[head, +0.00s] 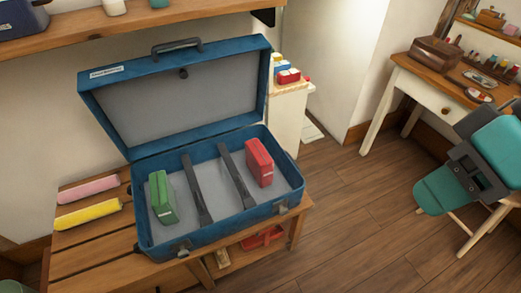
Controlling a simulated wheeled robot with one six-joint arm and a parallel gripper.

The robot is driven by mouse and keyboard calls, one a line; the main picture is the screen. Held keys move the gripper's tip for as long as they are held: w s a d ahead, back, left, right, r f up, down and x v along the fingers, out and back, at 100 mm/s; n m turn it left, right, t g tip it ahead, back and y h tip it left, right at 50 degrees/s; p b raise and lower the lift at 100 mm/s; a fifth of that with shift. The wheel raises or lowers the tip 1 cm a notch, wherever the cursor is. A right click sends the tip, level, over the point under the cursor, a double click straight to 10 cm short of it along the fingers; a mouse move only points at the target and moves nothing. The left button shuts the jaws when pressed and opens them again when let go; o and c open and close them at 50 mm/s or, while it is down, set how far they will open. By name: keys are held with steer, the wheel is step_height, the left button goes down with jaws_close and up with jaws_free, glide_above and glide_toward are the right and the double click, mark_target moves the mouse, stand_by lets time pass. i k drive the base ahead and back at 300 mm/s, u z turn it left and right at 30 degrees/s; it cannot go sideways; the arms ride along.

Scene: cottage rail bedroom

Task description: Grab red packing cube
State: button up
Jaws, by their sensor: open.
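The red packing cube (259,162) stands upright in the right part of the open blue suitcase (218,221), beside a dark strap. A green packing cube (162,197) stands in the left part. Two dark straps (197,189) cross the grey lining between them. The suitcase lid is raised at the back. My gripper (464,172), dark grey, is at the right edge of the head view, far right of the suitcase and apart from it. It is open, and I see nothing held in it.
The suitcase rests on a slatted wooden bench (85,238) with pink (88,190) and yellow (88,214) rolls to its left. A white stand (288,118) is behind its right side. A dressing table (420,86) stands at the far right. Wooden floor (350,215) between is clear.

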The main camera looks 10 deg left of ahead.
mark_target(260, 164)
steer(key=u, duration=0.55)
steer(key=i, duration=0.9)
steer(key=u, duration=0.7)
